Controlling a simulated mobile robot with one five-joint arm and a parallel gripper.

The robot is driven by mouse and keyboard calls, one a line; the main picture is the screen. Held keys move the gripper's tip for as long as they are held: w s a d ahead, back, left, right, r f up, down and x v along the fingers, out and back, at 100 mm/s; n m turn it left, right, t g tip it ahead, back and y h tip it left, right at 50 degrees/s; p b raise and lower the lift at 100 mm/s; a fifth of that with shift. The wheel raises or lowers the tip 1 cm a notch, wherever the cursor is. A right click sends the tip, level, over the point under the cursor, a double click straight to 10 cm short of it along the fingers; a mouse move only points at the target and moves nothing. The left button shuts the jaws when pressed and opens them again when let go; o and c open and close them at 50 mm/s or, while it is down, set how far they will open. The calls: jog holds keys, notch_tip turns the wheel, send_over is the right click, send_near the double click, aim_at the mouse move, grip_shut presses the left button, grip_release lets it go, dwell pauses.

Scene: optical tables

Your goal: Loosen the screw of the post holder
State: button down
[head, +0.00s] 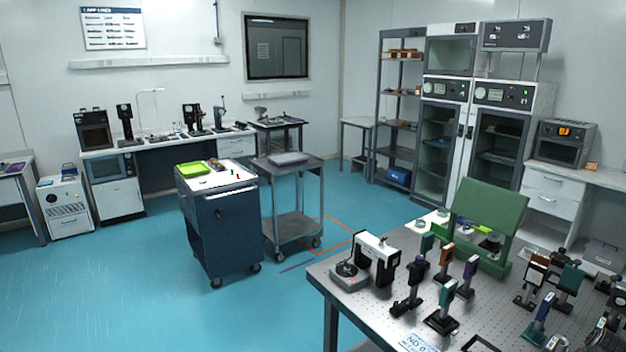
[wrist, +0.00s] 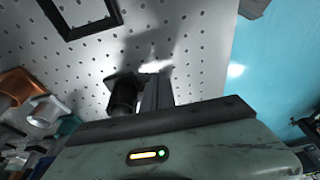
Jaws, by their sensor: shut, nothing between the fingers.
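My gripper (wrist: 157,78) shows in the wrist view with its narrow fingers shut and nothing held. A black cylindrical post holder (wrist: 124,96) stands close beside the fingers on their left; I cannot tell whether they touch. Its screw cannot be made out. In the head view, several post holders with coloured mounts stand on the perforated optical table (head: 345,307), among them a teal mount (head: 447,290), an orange one (head: 446,255) and a purple one (head: 470,267). I cannot tell which matches the wrist view. My gripper does not show in the head view.
The wrist view shows a black square frame (wrist: 84,30) at the upper left and an orange mount (wrist: 16,84) at the left. The table edge and blue floor (wrist: 275,75) are at right. A green stand (head: 490,212) and a blue cart (head: 222,235) show in the head view.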

jog(key=p+v, duration=0.4)
jog(key=w+p+v, duration=0.1)
jog(key=p, duration=0.1)
jog(key=shift+a+r, duration=0.3)
jog(key=shift+r, duration=0.25)
jog(key=w+a+n+g, duration=0.1)
jog(key=w+a+n, duration=0.1)
jog(key=w+a, duration=0.7)
jog(key=w+a+n, duration=0.3)
jog(key=w+a, duration=0.1)
jog(key=a, duration=0.8)
jog(key=a+m+g+h, duration=0.1)
jog(key=a+m, duration=1)
jog(key=a, duration=1)
jog(key=shift+f, duration=0.35)
